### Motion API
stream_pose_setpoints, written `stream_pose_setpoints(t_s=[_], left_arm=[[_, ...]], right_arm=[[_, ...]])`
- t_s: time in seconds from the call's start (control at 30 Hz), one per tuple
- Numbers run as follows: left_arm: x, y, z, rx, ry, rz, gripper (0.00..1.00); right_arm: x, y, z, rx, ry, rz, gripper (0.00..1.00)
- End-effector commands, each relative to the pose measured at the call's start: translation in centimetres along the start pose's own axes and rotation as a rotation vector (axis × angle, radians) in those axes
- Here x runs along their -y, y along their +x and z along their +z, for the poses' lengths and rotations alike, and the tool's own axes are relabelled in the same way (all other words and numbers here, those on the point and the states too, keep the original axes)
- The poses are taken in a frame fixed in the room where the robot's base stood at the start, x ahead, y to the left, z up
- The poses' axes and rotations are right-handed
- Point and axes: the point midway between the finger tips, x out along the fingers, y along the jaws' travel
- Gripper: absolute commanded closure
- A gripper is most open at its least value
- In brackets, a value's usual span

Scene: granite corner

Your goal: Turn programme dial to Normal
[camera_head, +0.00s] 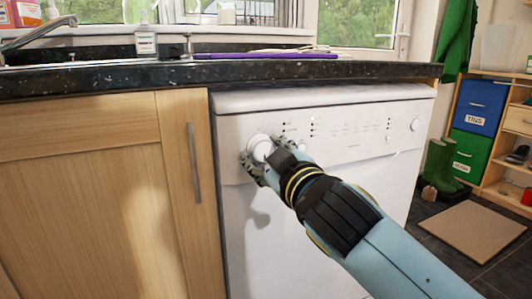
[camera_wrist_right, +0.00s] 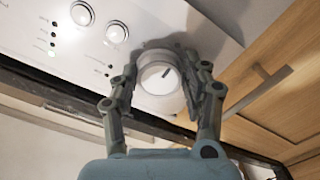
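The programme dial (camera_head: 262,148) is a round white knob at the left end of the white dishwasher's control panel (camera_head: 350,128). My right gripper (camera_head: 268,158) reaches it from the lower right, with fingers on either side of it. In the right wrist view the dial (camera_wrist_right: 158,79) sits between the two fingers of my right gripper (camera_wrist_right: 162,72), which hug its rim. A short dark pointer line shows on its face, slanting to the upper right in that view. The panel's printed labels are too small to read. My left gripper is not in view.
Two round buttons (camera_wrist_right: 100,22) and indicator lights sit beside the dial; one light glows green. The dark worktop (camera_head: 130,78) overhangs the panel. A wooden cupboard (camera_head: 90,190) with a vertical handle stands left. Green boots (camera_head: 440,165) stand on the right.

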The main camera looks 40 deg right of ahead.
Motion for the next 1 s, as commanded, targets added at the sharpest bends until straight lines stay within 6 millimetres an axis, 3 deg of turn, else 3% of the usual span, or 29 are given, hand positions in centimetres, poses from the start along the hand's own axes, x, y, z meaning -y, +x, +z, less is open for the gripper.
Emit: stream_pose_setpoints(t_s=[0.13, 0.47, 1.0], left_arm=[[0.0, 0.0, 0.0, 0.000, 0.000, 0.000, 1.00], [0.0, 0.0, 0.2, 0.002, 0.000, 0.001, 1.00], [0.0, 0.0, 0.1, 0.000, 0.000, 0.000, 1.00]], right_arm=[[0.0, 0.0, 0.0, -0.001, 0.000, 0.000, 0.33], [0.0, -0.5, -0.1, -0.003, 0.001, 0.000, 0.33], [0.0, -10.7, 0.1, 0.001, 0.001, 0.001, 0.33]])
